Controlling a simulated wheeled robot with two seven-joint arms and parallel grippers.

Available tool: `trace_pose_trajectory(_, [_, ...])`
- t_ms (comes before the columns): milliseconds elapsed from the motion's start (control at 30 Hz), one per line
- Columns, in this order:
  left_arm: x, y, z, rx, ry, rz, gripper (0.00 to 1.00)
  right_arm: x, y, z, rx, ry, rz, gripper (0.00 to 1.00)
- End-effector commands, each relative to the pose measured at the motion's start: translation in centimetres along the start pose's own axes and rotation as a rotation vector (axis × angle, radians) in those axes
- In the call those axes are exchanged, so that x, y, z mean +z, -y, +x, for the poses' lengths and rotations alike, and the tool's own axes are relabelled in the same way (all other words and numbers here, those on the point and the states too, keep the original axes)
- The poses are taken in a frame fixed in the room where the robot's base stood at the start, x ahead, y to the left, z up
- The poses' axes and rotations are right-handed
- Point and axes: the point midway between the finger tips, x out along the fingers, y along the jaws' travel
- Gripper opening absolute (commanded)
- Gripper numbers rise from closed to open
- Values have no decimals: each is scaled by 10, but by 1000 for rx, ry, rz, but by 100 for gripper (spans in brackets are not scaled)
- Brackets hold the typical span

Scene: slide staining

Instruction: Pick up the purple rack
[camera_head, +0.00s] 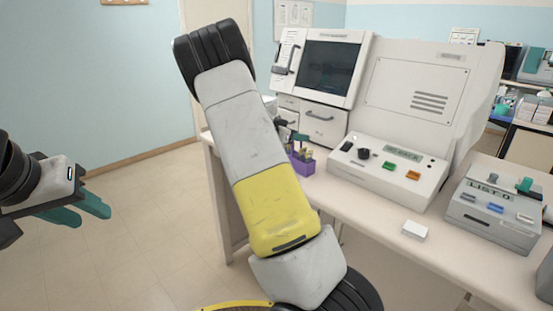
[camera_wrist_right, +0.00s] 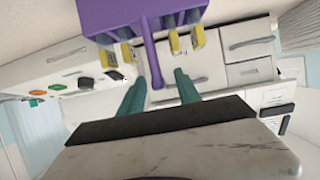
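The purple rack (camera_head: 300,163) stands on the left part of the white bench, partly hidden behind my right arm in the head view. It holds several items with yellow parts. In the right wrist view the rack (camera_wrist_right: 120,18) fills the top and appears upside down, with a purple post (camera_wrist_right: 153,62) extending from it. My right gripper (camera_wrist_right: 160,78) has its teal fingers apart, one on each side of the post, with a visible gap at least on the right. In the head view its fingers are mostly hidden. My left gripper (camera_head: 92,215) is open and empty, over the floor at far left.
A large white machine with a dark screen (camera_head: 330,65) and a control panel (camera_head: 390,168) stands behind and right of the rack. A grey device (camera_head: 495,212) and small white block (camera_head: 414,230) are on the bench (camera_head: 455,255). Drawers (camera_head: 322,117) are behind the rack.

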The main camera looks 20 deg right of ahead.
Motion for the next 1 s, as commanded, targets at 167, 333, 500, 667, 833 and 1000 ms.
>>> trace_pose_trajectory(167, [0,0,0,0,0,0,36,0,0,0,0,0,0,36])
trace_pose_trajectory(333, [0,0,0,0,0,0,36,0,0,0,0,0,0,3])
trace_pose_trajectory(500, [0,0,0,0,0,0,36,0,0,0,0,0,0,0])
trace_pose_trajectory(667, [0,0,0,0,0,0,36,0,0,0,0,0,0,0])
trace_pose_trajectory(833, [0,0,0,0,0,0,36,0,0,0,0,1,0,0])
trace_pose_trajectory(1000, [0,0,0,0,0,0,36,0,0,0,0,1,0,0])
